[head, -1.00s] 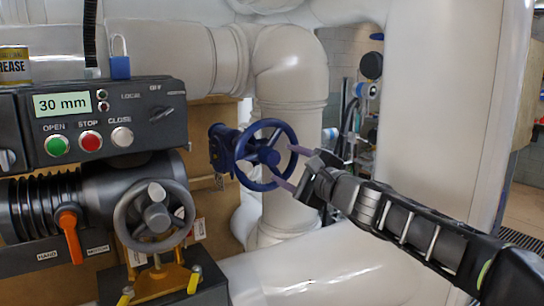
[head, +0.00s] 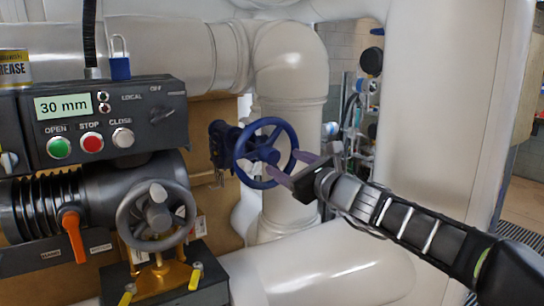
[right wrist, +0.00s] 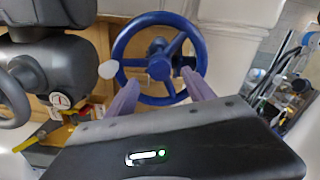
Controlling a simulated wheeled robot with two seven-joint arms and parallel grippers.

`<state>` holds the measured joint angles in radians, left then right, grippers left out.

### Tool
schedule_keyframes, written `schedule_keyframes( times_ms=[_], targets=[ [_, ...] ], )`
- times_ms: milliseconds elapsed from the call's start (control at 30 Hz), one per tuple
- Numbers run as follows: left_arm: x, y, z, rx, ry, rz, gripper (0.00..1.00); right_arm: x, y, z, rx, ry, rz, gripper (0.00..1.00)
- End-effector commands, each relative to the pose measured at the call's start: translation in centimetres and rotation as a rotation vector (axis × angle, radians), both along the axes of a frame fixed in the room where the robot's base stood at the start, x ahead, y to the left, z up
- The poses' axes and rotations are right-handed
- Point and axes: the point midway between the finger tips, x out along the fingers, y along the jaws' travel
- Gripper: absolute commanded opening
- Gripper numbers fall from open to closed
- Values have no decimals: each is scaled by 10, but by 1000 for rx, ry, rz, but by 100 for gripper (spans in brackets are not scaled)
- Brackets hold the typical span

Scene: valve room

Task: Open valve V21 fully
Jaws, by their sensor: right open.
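A blue handwheel (head: 286,133) on a blue valve body (head: 219,143) is in front of the white pipework; in the right wrist view the blue handwheel (right wrist: 160,18) is at top centre. My right gripper (head: 281,163) is open, with its two purple fingers at the lower right of the blue wheel. In the right wrist view my right gripper (right wrist: 161,82) has its fingertips over the wheel's lower left and lower right rim; I cannot tell if they touch. A grey actuator with its own grey handwheel (head: 125,212) stands at left. No V21 tag is readable. My left gripper is not in view.
The actuator's control box (head: 150,90) reads 30 mm and has OPEN, STOP and CLOSE buttons. An orange lever (head: 75,238) points down near HAND and MOTOR labels. A blue padlock (head: 120,68) sits on top. A thick white pipe (head: 440,120) stands behind my right arm.

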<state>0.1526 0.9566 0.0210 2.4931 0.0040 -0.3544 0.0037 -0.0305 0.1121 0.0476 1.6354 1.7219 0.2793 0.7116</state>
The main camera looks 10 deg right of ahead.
Motion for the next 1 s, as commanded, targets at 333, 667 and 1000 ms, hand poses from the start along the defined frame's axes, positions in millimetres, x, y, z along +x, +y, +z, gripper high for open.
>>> schedule_keyframes(
  times_ms=[333,667,1000],
  targets=[
    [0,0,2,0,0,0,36,23,11,0,-1,1,3,62],
    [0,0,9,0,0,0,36,50,21,1,-2,1,2,62],
    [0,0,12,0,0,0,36,64,27,2,1,-2,2,62]
  ],
)
